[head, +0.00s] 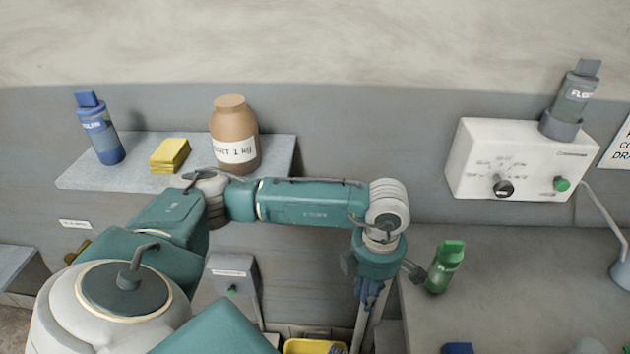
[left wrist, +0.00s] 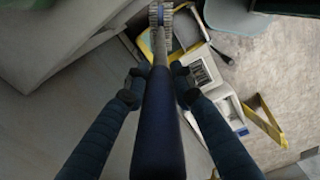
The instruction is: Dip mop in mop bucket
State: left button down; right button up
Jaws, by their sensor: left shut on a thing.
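My left gripper (head: 371,290) points down at the centre right of the head view. In the left wrist view the left gripper (left wrist: 157,88) is shut on the dark blue mop handle (left wrist: 158,130). The pale, striped mop head (left wrist: 161,18) is at the far end of the handle, beside a yellow-edged container (left wrist: 146,46) that looks like the mop bucket. Whether the head is inside it or above it I cannot tell. In the head view only the yellow rim of the bucket (head: 305,347) shows at the bottom edge. My right gripper is not in view.
A wall shelf (head: 80,178) holds a blue bottle (head: 99,128), yellow sponges (head: 170,155) and a brown jar (head: 234,135). A green bottle (head: 445,267) stands on the right counter (head: 520,260), close to my left wrist. A white control box (head: 520,160) is on the wall.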

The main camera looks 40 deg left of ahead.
pick_arm(q)
jog(key=s+a+f+n+p, duration=0.25)
jog(key=a+f+n, duration=1.2)
jog(key=n, duration=1.05)
notch_tip(320, 180, down, 27)
jog(key=b, duration=2.1)
jog(key=shift+w+r+m, duration=0.2)
jog(key=shift+w+m, duration=0.1)
jog(key=shift+d, duration=0.1)
